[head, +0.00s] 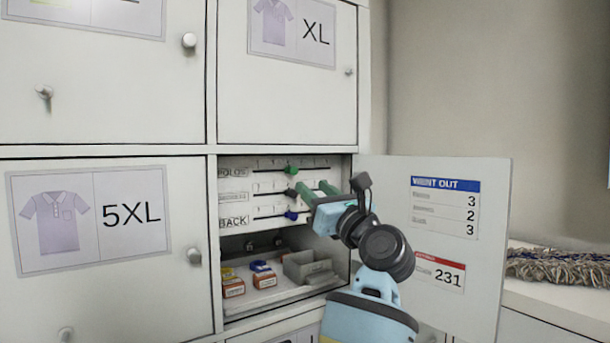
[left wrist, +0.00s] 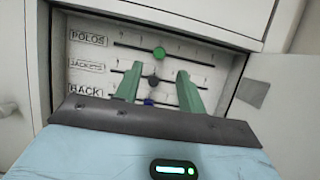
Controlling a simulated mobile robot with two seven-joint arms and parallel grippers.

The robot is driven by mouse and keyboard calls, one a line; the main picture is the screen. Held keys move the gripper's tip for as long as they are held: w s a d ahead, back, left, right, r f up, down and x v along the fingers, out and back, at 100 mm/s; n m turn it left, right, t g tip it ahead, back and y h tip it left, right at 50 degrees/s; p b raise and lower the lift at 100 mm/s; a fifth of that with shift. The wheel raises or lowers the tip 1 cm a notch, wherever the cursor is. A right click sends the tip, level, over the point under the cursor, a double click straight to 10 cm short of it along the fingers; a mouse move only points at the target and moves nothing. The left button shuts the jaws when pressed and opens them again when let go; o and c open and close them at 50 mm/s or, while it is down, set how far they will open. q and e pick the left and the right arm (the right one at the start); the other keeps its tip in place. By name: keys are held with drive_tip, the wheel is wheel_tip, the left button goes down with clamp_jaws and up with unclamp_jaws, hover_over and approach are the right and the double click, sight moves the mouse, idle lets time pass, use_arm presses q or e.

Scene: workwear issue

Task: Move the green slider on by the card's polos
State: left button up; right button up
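The green slider (head: 291,169) sits near the middle of the top track, labelled POLOS, inside the open locker. It also shows in the left wrist view (left wrist: 159,52). The card (head: 445,206) headed WENT OUT is on the open door; its rows read 3, 2 and 3, with row labels too small to read surely. My left gripper (head: 312,186) is open and empty in front of the panel. In the left wrist view its green fingertips (left wrist: 156,70) are apart, below the green slider and on either side of the dark slider (left wrist: 152,80). My right gripper is not in view.
A blue slider (head: 291,215) sits on the BACK track. Below, small boxes (head: 233,287) and a grey tray (head: 306,264) stand on the locker floor. The open door (head: 480,260) bounds the right side; a red-headed card (head: 439,272) there reads 231.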

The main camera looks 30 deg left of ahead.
sight(295, 171)
use_arm(q)
drive_tip(key=p+x, duration=0.1)
drive_tip(key=x, duration=0.5)
drive_tip(key=shift+a+r, duration=0.1)
drive_tip(key=shift+r, duration=0.15)
drive_tip(key=shift+w+a+r, duration=0.1)
drive_tip(key=shift+w+a, duration=0.2)
drive_tip(key=shift+a, duration=0.35)
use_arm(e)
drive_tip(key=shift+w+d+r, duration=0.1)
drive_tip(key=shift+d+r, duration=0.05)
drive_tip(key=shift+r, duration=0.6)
use_arm(q)
drive_tip(key=shift+c, duration=0.2)
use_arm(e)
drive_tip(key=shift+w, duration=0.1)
use_arm(q)
clamp_jaws()
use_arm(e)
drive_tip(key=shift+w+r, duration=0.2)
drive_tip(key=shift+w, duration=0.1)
